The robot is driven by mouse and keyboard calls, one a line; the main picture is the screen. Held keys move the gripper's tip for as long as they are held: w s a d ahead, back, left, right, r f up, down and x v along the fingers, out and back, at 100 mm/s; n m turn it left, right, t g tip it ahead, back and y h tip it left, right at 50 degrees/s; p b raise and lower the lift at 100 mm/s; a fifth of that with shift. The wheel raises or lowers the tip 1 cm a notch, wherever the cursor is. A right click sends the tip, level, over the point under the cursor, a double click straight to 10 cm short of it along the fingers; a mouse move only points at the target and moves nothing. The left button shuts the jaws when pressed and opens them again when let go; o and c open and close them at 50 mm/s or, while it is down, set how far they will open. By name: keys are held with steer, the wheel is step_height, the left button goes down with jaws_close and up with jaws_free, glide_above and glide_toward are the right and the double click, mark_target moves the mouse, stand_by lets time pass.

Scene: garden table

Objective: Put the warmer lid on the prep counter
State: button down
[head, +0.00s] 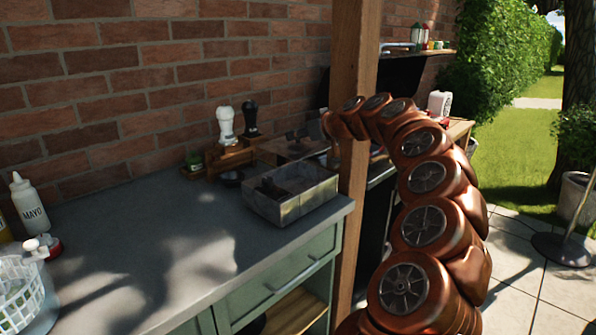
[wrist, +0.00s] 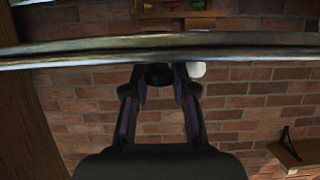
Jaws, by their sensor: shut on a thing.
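My gripper (wrist: 160,74) shows in the wrist view with its two fingers around a dark knob. The knob belongs to the warmer lid (wrist: 100,54), a metal plate seen nearly edge-on as a long band across the upper picture. In the head view my arm arches to the post, and my gripper is not clearly visible there. A brown, reflective panel behind the metal box may be the lid, but I cannot tell. The prep counter (head: 120,235) is grey-topped with green drawers, and its middle is bare.
A wooden post (head: 353,110) stands at the counter's right end, beside my arm. A compartmented metal box (head: 290,205) sits near that end. Shakers (head: 225,124) stand by the brick wall. A mayo bottle (head: 29,205) and a white basket (head: 22,295) are at the left.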

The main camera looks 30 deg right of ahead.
steer(key=shift+f, duration=4.4)
steer(key=shift+f+b, duration=0.2)
steer(key=shift+b, duration=0.3)
steer(key=c, duration=0.9)
jaws_free()
steer(key=shift+c, duration=0.2)
steer(key=shift+s+r+p, duration=0.1)
steer(key=shift+r+p, duration=0.1)
steer(key=shift+p, duration=0.9)
steer(key=b+v, duration=0.2)
steer(key=v, duration=0.5)
steer(key=shift+s+d+r, duration=0.1)
steer(key=shift+s, duration=0.15)
